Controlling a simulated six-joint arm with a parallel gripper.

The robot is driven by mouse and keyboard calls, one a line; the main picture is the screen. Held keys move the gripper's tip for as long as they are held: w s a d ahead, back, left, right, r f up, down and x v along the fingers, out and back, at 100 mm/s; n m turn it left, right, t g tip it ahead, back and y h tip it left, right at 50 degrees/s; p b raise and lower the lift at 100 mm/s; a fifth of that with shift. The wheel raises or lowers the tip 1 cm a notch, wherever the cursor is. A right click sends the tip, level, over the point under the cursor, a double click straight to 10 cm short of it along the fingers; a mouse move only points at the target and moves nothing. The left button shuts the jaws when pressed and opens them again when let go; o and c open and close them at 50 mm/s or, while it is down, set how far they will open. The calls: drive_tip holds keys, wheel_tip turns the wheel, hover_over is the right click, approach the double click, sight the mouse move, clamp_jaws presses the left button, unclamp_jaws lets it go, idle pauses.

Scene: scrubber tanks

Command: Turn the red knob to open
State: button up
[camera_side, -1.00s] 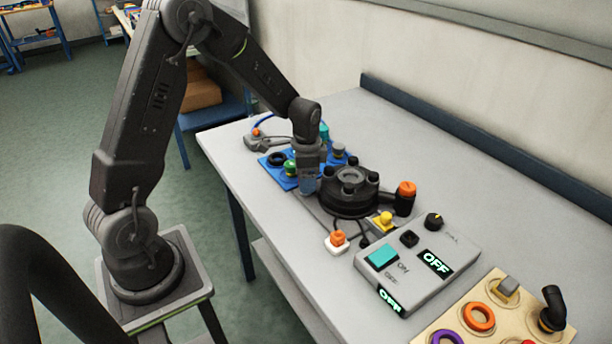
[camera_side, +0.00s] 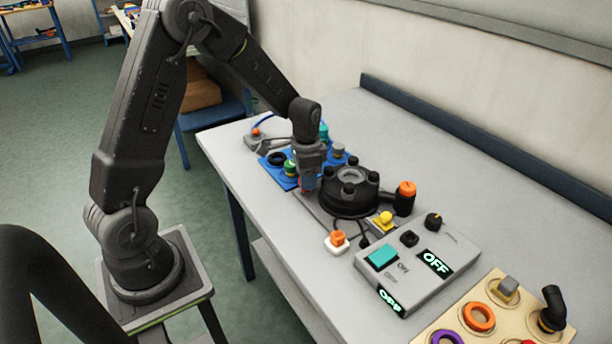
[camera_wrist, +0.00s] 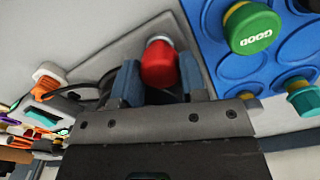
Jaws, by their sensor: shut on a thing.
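The red knob (camera_wrist: 159,63) shows in the wrist view, on a grey plate. My gripper (camera_wrist: 160,80) has its two blue fingers on either side of the knob and is shut on it. In the side view my gripper (camera_side: 307,186) points down beside the black round flanged housing (camera_side: 350,190). The knob is mostly hidden there, with only a trace of red at the fingertips.
A blue tray (camera_side: 276,169) with a green-capped piece (camera_wrist: 250,27) is close beside my gripper. A yellow button (camera_side: 384,219), an orange button (camera_side: 338,238), an orange-topped black cylinder (camera_side: 405,198) and a grey control box (camera_side: 410,285) reading OFF stand to the right.

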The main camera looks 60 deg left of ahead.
drive_tip(key=o, duration=0.9)
wheel_tip(320, 180, up, 14)
drive_tip(key=shift+f, duration=0.1)
idle(0.3)
drive_tip(key=s+d+r+n+t, duration=0.1)
drive_tip(key=s+d+r+t, duration=0.1)
drive_tip(key=s+d, duration=0.2)
drive_tip(key=s+d+r+n+t, duration=0.1)
drive_tip(key=s+d, duration=0.3)
drive_tip(key=s, duration=0.5)
drive_tip(key=s+d+r+n+t, duration=0.1)
drive_tip(key=s+d+r+t, duration=0.1)
drive_tip(key=s, duration=0.4)
drive_tip(key=shift+s+d+r+n+t, duration=0.1)
drive_tip(key=shift+d+r+n+t, duration=0.1)
drive_tip(key=shift+d+r, duration=0.35)
drive_tip(key=shift+s+d+r+n+t, duration=0.1)
drive_tip(key=shift+d+r+n, duration=0.2)
drive_tip(key=shift+d, duration=0.45)
